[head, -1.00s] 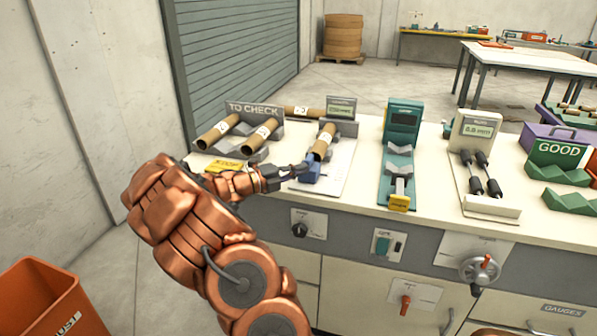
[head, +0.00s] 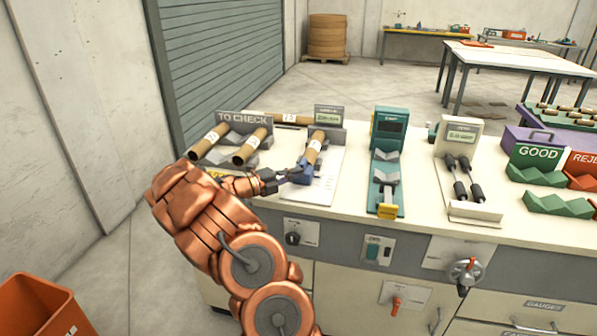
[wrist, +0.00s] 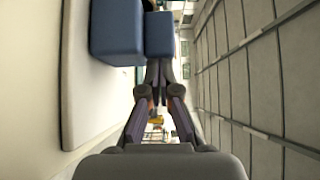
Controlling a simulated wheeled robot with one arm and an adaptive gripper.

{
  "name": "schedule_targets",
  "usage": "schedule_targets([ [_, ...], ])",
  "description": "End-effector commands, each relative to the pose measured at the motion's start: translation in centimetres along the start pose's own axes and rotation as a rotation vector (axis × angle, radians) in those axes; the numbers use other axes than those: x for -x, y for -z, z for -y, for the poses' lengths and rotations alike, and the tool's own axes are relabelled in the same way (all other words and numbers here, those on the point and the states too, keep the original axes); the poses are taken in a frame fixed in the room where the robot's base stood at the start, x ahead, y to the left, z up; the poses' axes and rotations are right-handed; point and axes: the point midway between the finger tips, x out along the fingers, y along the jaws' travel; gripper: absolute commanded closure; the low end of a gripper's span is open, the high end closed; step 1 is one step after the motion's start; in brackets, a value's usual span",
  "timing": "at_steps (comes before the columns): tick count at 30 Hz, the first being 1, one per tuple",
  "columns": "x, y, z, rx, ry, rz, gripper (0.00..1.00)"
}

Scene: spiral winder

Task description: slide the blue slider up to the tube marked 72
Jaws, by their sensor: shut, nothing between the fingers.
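The blue slider (head: 301,174) sits on the white measuring board (head: 318,190) at the near end of a cardboard tube (head: 314,149). The tube lies tilted in a grey cradle, and its label is too small to read. Slider and tube look close together; I cannot tell whether they touch. My gripper (head: 286,177) is shut and empty at the slider's left side. In the wrist view the slider (wrist: 117,33) shows as blue blocks just beyond the shut fingertips (wrist: 158,68). Contact with the slider is unclear.
Tubes lie in the TO CHECK rack (head: 243,118) at left, with another tube (head: 290,119) behind. A small display (head: 328,114) stands behind the board. A teal gauge (head: 388,150) and a gauge with black plungers (head: 460,165) stand to the right.

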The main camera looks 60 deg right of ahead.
Motion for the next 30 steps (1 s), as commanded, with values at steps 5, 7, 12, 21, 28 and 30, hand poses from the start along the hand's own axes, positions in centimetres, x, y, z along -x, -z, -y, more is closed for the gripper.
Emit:
schedule_targets([
  [5,-0.1,-0.3,0.2,-0.003,0.003,0.008,1.00],
  [7,-0.1,-0.3,0.3,-0.003,0.003,0.008,1.00],
  [12,0.5,0.1,0.5,-0.003,0.003,0.011,1.00],
  [21,4.0,2.6,0.1,-0.003,0.002,0.007,1.00],
  [28,7.4,2.6,-0.1,-0.004,-0.001,0.005,1.00],
  [30,8.4,2.6,-0.1,-0.004,-0.001,0.004,1.00],
])
